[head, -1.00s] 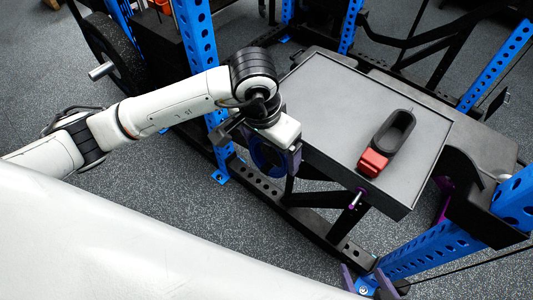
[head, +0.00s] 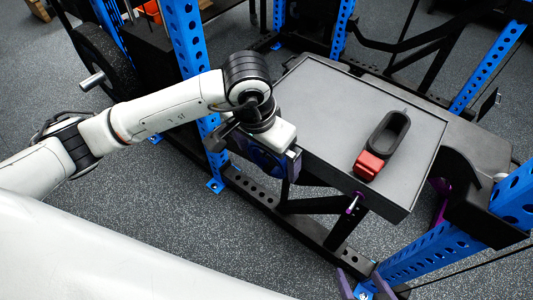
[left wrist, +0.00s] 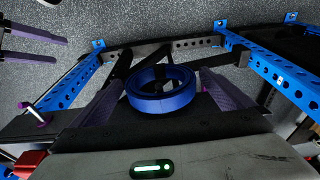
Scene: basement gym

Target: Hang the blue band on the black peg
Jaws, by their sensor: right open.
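The blue band (head: 262,158) is a thick ring. It sits between the purple fingers of my left gripper (head: 268,160), left of the grey bench tray and above the floor. In the left wrist view the band (left wrist: 162,103) spans the gap between both fingers, and its opening shows. My left gripper is shut on it. My right gripper (head: 365,286) is at the bottom edge of the head view, with its purple fingers apart and nothing between them. I cannot make out the black peg with certainty; a dark projection (head: 215,141) shows by the blue upright, partly behind my gripper.
Blue perforated uprights stand at left (head: 188,40) and lower right (head: 430,253). A pin with a purple collar (head: 352,205) sticks out under the tray. Open speckled floor lies in front.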

